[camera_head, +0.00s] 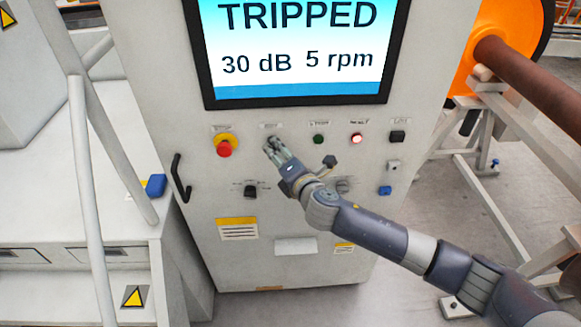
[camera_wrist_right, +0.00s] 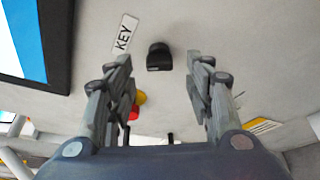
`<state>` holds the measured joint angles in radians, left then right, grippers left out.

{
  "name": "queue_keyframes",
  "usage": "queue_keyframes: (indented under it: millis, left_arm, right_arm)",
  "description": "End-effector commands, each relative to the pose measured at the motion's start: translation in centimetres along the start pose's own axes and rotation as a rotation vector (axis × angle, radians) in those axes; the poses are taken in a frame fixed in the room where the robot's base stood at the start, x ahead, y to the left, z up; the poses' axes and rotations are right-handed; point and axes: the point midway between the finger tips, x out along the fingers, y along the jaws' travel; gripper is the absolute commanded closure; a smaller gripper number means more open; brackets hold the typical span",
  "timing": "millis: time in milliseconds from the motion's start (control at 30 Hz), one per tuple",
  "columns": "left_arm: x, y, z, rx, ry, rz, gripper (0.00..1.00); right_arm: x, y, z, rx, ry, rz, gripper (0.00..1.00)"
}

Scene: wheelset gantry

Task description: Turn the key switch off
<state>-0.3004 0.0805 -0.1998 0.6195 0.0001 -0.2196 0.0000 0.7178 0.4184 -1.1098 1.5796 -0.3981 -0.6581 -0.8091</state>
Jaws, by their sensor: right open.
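The key switch (camera_wrist_right: 159,57) is a small black knob on the grey cabinet front, below a white KEY label (camera_wrist_right: 124,34) in the right wrist view. My right gripper (camera_wrist_right: 160,76) is open, with one finger on each side of the switch in that picture. Nothing is between the fingers that I can see held, and no contact is clear. In the head view my right gripper (camera_head: 276,147) is at the row of controls, just right of the red stop button, and largely covers the key switch. My left gripper is not in view.
The cabinet's screen (camera_head: 297,50) reads TRIPPED, 30 dB, 5 rpm. The red emergency button (camera_head: 224,148) is left of my gripper. A black handle (camera_head: 180,178) sticks out at left.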

Motion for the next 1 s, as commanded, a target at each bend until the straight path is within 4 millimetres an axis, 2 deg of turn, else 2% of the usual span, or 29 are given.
queue_keyframes:
  millis: [200,400,600,1000]
  left_arm:
    - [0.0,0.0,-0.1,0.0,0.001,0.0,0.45]
    - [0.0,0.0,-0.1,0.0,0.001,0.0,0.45]
    - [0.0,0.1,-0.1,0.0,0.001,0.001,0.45]
    - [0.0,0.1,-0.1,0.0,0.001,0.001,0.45]
  right_arm:
    - [-4.0,-0.1,0.0,0.0,0.001,-0.002,0.52]
    - [-6.7,-0.1,-0.1,-0.001,0.002,-0.001,0.52]
    - [-7.8,-0.1,0.0,-0.002,0.0,-0.002,0.52]
    - [-7.9,-0.1,-0.1,-0.001,0.0,-0.001,0.52]
